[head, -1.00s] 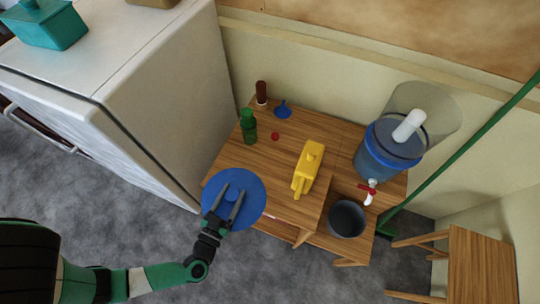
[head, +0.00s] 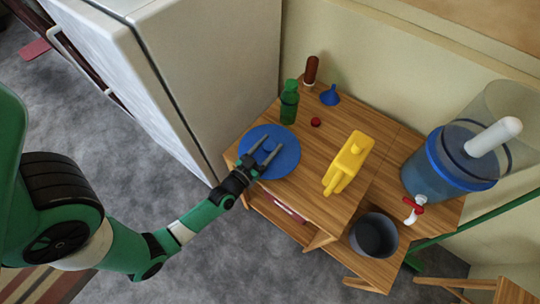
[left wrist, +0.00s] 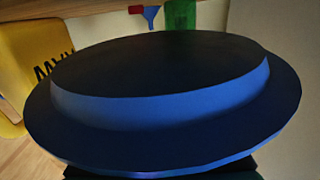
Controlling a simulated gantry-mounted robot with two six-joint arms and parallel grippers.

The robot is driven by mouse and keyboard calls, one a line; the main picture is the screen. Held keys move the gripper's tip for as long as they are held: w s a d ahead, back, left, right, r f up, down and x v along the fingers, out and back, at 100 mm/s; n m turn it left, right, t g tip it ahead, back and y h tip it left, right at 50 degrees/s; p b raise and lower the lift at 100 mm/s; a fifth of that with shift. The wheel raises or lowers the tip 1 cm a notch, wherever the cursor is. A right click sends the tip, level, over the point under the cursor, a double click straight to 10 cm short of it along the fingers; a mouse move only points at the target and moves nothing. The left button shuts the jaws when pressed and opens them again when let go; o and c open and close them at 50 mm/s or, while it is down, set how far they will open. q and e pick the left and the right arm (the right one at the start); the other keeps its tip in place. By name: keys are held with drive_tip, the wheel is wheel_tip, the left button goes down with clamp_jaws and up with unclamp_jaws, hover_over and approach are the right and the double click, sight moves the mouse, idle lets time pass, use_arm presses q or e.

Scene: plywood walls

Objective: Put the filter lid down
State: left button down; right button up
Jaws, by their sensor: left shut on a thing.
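The round blue filter lid (head: 285,160) is at the left front end of the wooden table in the head view, over the tabletop. I cannot tell whether it touches the wood. My left gripper (head: 268,150) is shut on the lid, its two dark fingers lying across it. In the left wrist view the lid (left wrist: 160,70) fills most of the picture and hides much behind it. The blue water filter (head: 440,165), with a white cylinder standing up in it and a red-handled tap, stands at the table's right end. My right gripper is not in view.
A green bottle (head: 289,103), a brown bottle (head: 311,70), a blue funnel (head: 330,96) and a red cap (head: 316,122) stand behind the lid. A yellow jug (head: 349,160) is to its right. A grey bucket (head: 374,237) sits lower right. A white fridge (head: 215,80) is at left.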

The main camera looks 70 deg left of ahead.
sight(270, 149)
use_arm(q)
drive_tip(key=shift+w, duration=0.1)
drive_tip(key=f+b, duration=0.3)
drive_tip(key=f, duration=0.1)
drive_tip(key=shift+w+a+f+b, duration=0.1)
drive_tip(key=shift+w+a+b, duration=0.15)
drive_tip(key=shift+a+b, duration=0.15)
drive_tip(key=shift+f, duration=0.15)
drive_tip(key=shift+c, duration=1)
unclamp_jaws()
